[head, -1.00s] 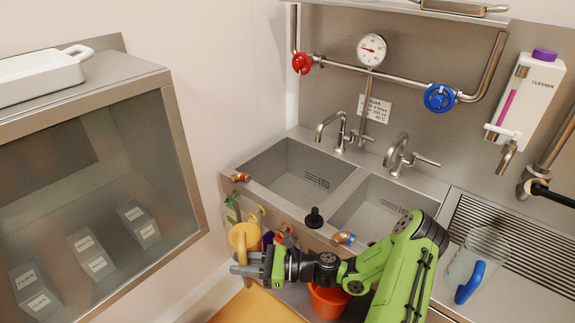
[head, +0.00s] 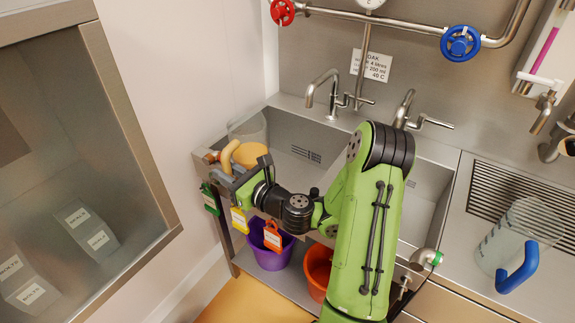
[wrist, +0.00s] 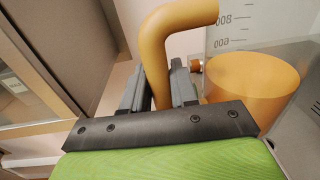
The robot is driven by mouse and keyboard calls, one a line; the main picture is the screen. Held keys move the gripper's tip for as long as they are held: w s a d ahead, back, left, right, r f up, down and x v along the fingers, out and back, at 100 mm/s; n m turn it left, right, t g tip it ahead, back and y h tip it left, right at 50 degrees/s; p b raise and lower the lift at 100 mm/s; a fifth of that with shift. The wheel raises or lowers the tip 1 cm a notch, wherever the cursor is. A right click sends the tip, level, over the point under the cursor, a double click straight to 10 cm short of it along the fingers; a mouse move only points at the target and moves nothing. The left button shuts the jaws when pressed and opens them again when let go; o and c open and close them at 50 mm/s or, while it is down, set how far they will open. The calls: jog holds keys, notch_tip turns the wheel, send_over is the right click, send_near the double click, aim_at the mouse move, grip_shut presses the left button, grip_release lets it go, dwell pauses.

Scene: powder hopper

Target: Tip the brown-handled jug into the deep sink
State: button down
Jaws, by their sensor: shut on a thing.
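My gripper (head: 222,172) is shut on the brown handle (head: 230,154) of a clear jug (head: 248,127). The jug has measuring marks and holds an orange-yellow content (head: 248,153) in its lower part. It looks about upright, at the left front corner of the left sink basin (head: 290,165). In the wrist view the handle (wrist: 163,45) rises between the fingers, and the orange content (wrist: 250,85) shows beside it. My arm hides much of the right sink basin (head: 424,195). I cannot tell from the basins which is deeper.
Two taps, the left one (head: 330,85) and the right one (head: 410,110), stand behind the basins. A blue-handled clear jug (head: 505,240) stands on the right drainboard. Tags hang along the sink front, above a purple bucket (head: 268,245) and an orange bucket (head: 318,270). A glass-fronted cabinet (head: 130,130) is at left.

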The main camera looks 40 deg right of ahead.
jog(key=shift+d+f+m+t+h+b, duration=0.4)
jog(key=shift+f+h+b, duration=0.35)
jog(key=shift+b, duration=0.4)
jog(key=shift+s+d+r+m+h+b, duration=0.1)
jog(key=shift+d+m+h+b, duration=0.1)
jog(key=shift+m+h+b, duration=0.15)
jog(key=shift+r, duration=0.1)
